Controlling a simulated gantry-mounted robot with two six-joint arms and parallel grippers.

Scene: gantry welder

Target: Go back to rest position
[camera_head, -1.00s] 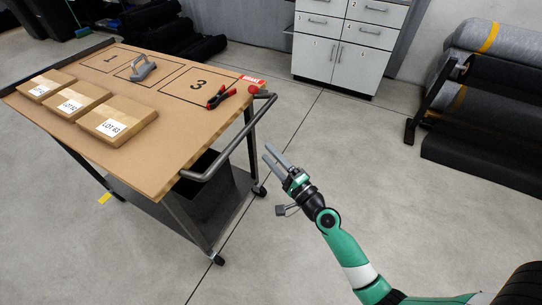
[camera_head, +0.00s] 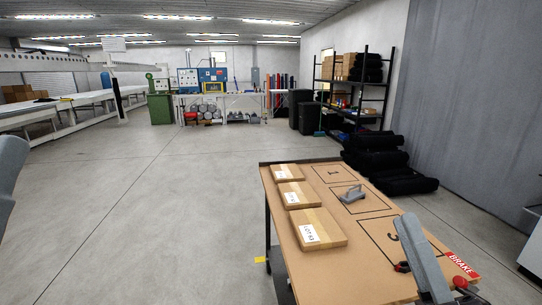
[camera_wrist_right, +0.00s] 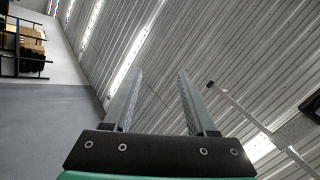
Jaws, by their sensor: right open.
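My right gripper (camera_head: 420,256) shows in the head view as a grey finger at the lower right, in front of the near right part of the workbench cart (camera_head: 335,268). In the right wrist view my right gripper (camera_wrist_right: 160,76) is open and empty. Its two grey fingers stand apart and point up toward the ceiling. A blurred grey shape cut off at the left edge of the head view may be part of my left arm or gripper; its jaw state does not show.
A shelf rack (camera_head: 350,90) stands farther back. Open floor (camera_head: 160,215) lies left of the cart.

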